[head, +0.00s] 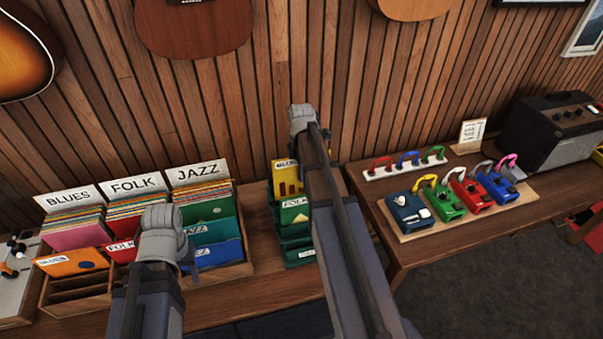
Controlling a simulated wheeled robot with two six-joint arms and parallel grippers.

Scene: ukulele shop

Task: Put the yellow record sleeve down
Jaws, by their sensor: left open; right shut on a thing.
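The yellow record sleeve (287,182) has red bars and a dark label strip. It stands upright at the back of the green rack (274,212), behind a green FOLK sleeve (294,213). My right gripper (326,141) is beside the yellow sleeve's right edge and shut on it; my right arm hides the contact. Whether the sleeve's bottom edge rests in the rack is hidden. My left gripper (191,262) is open in front of the record crate's blue sleeves. My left arm hides part of the crate.
The wooden crate (246,268) holds BLUES, FOLK and JAZZ records at left. A right-hand table carries a board (408,236) of coloured pedals, a strip of coloured handles (404,169) and an amplifier (548,135). Guitars hang on the slatted wall. A bare table strip lies between crate and rack.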

